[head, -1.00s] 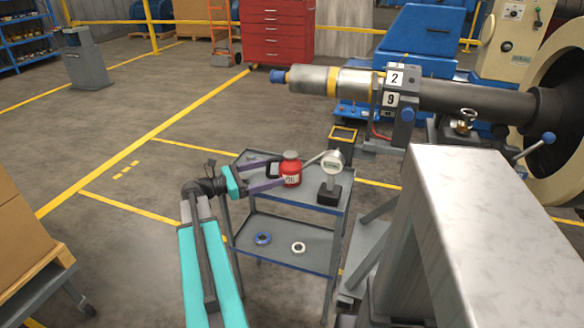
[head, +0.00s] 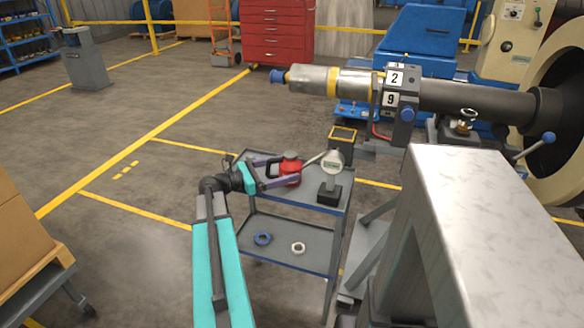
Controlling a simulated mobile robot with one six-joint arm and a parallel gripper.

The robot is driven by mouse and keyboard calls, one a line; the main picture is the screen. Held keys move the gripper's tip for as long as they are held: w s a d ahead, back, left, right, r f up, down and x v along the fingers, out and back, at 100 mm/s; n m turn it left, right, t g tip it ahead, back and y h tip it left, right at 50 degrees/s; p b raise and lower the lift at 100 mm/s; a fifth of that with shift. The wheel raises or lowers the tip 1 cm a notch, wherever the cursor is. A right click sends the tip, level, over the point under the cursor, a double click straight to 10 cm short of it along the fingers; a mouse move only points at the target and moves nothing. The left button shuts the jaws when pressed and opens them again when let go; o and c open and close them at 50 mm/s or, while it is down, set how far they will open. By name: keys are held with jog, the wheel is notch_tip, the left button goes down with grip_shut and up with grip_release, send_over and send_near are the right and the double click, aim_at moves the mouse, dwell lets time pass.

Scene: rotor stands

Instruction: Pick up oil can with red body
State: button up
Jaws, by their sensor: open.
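The oil can with red body (head: 290,164) stands upright on the top shelf of a grey cart (head: 300,198), with its spout pointing up to the right. My gripper (head: 279,169) reaches in from the left at the can, its purple fingers apart. One finger passes in front of the can's lower body and hides part of it and its label. The other finger is on the far side near the handle. I cannot tell whether the fingers touch the can.
A dial gauge on a dark block (head: 331,177) stands just right of the can, close to the spout. A blue ring (head: 263,239) and a white ring (head: 298,247) lie on the lower shelf. A large grey metal stand (head: 490,220) fills the right foreground.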

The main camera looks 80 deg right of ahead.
jog(key=shift+s+d, duration=0.3)
jog(key=shift+s, duration=0.1)
jog(key=c, duration=1.4)
